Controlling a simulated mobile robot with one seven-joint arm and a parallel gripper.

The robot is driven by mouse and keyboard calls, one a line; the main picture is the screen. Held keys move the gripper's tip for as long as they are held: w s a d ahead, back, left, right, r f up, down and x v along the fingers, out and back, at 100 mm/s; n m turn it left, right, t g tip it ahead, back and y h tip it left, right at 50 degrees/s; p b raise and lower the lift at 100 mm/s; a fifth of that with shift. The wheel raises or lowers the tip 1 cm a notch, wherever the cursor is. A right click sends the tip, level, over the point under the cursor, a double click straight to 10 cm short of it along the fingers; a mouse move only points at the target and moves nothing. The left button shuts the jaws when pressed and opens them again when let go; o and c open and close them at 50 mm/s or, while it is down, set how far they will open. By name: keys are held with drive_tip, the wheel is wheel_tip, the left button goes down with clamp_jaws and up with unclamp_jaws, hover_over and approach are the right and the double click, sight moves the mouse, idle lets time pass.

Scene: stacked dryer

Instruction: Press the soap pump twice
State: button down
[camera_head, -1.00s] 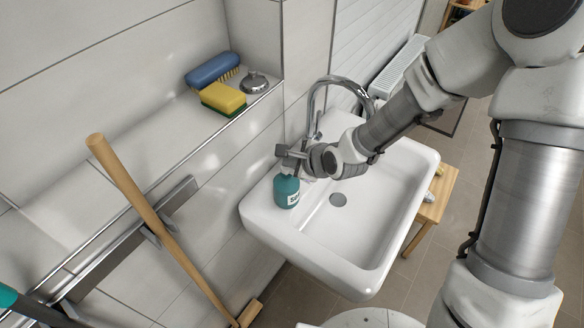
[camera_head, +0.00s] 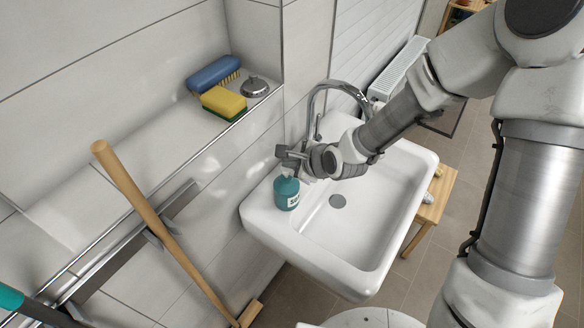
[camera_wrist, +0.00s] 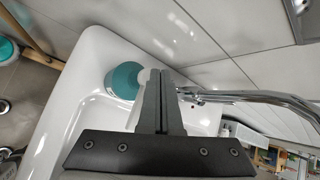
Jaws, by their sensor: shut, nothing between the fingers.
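The teal soap bottle (camera_head: 286,194) with a white label stands upright on the left rear rim of the white sink (camera_head: 375,262). In the wrist view the bottle (camera_wrist: 123,81) is left of my fingers, with its pale pump head (camera_wrist: 143,76) partly hidden behind them. My gripper (camera_head: 284,156) is shut and empty, at the top of the bottle. Its closed fingers also show in the wrist view (camera_wrist: 161,76). I cannot tell whether they touch the pump head or hover just above it.
The chrome faucet (camera_head: 313,105) rises close behind my gripper. A ledge at the back left holds a blue brush (camera_head: 213,73), a yellow sponge (camera_head: 223,101) and a metal stopper (camera_head: 254,86). A wooden handle (camera_head: 160,228) leans at left. A wooden stool (camera_head: 437,199) stands right of the sink.

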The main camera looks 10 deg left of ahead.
sight(290, 171)
drive_tip(key=shift+r, duration=0.1)
wheel_tip(290, 171, up, 6)
drive_tip(key=p, duration=0.5)
drive_tip(key=shift+p, duration=0.35)
idle(0.5)
